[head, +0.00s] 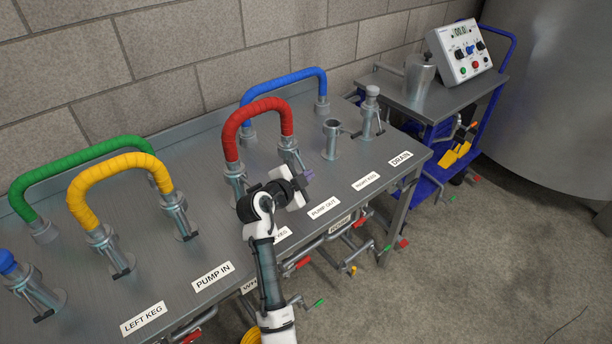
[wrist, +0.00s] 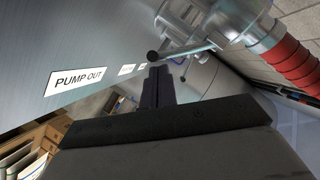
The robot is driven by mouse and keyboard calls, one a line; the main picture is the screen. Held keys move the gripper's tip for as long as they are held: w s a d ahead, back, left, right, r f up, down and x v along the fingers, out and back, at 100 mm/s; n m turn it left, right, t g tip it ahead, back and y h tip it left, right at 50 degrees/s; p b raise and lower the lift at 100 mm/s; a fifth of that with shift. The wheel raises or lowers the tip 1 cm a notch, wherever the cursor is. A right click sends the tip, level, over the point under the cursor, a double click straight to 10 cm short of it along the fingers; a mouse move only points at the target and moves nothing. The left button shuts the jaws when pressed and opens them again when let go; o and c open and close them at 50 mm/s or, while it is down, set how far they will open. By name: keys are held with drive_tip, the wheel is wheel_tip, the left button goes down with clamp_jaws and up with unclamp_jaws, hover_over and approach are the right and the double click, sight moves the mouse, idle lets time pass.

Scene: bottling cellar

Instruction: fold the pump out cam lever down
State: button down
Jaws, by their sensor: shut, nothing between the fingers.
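The pump out fitting (head: 291,158) is a grey metal coupling on the steel bench, joined to one end of the red hose (head: 231,130). Its cam lever (wrist: 190,49) shows in the wrist view as a thin metal rod ending in a dark round knob, sticking out from the coupling (wrist: 237,22). My gripper (head: 309,174) is beside this fitting, above the PUMP OUT label (head: 323,207). In the wrist view my gripper (wrist: 157,72) is shut and empty, its tips close to the rod near the knob. I cannot tell whether they touch. In the head view my gripper hides most of the lever.
A yellow hose (head: 110,162), green hose (head: 80,147) and blue hose (head: 283,78) arch over the bench (head: 150,240). An open fitting (head: 332,140) stands to the right. Valve handles (head: 354,270) stick out below the front edge. A blue trolley (head: 445,100) is at right.

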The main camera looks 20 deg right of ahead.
drive_tip(key=f+b, duration=0.1)
drive_tip(key=b, duration=0.2)
drive_tip(key=shift+f, duration=0.1)
drive_tip(key=b, duration=0.2)
drive_tip(key=m+t+b, duration=0.1)
drive_tip(key=b, duration=0.1)
drive_tip(key=shift+w+a+f, duration=0.15)
drive_tip(key=shift+w+f, duration=0.1)
drive_tip(key=shift+f, duration=0.15)
drive_tip(key=b, duration=0.2)
drive_tip(key=m+b, duration=0.1)
drive_tip(key=b, duration=0.1)
drive_tip(key=shift+w+f+t, duration=0.2)
drive_tip(key=shift+f+t, duration=0.1)
drive_tip(key=shift+a+b, duration=0.1)
drive_tip(key=shift+b, duration=0.4)
drive_tip(key=shift+w+m, duration=0.1)
drive_tip(key=shift+m, duration=0.2)
drive_tip(key=shift+r, duration=0.2)
